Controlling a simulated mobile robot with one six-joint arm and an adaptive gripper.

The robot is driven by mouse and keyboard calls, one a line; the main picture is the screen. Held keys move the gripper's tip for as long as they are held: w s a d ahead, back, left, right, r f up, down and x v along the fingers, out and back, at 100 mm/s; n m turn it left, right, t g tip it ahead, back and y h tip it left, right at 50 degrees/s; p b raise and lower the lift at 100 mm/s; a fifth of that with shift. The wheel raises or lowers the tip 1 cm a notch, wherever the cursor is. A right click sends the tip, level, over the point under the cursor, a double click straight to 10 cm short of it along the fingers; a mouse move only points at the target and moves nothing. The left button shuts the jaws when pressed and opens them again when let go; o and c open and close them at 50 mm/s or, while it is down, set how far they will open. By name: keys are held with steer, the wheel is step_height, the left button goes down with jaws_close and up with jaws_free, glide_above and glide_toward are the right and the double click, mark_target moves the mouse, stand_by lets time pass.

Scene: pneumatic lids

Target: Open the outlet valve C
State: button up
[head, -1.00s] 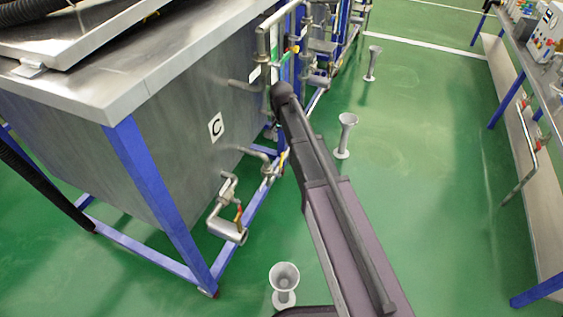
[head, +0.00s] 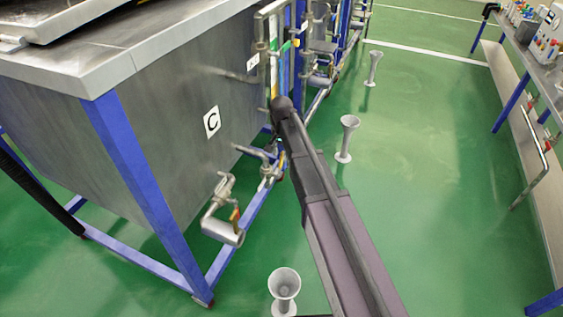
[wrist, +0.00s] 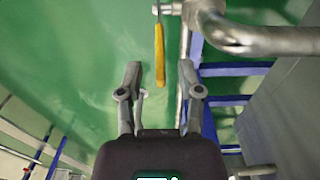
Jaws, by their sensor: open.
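The steel tank (head: 160,150) at the left carries a plate marked C (head: 211,122). Low on its side, a pipe with a valve (head: 235,214) has a small orange-red handle. Another low pipe fitting (head: 266,160) sits farther back. In the wrist view, a long yellow valve handle (wrist: 159,52) hangs next to a grey pipe (wrist: 260,40). My gripper (wrist: 164,80) is open, with the lower end of the yellow handle showing between its fingers, apparently untouched. Depth is hard to judge. In the head view my arm hides the gripper, so I cannot tell which valve this handle belongs to.
Blue frame legs (head: 137,178) carry the tank. Upright pipes (head: 270,60) stand along its far side. Grey floor funnels (head: 284,285) stand in a row to the right. A bench (head: 535,140) runs along the right edge.

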mark_target(281, 160)
steer(key=shift+f+b, duration=0.9)
steer(key=shift+f, duration=0.3)
jaws_close()
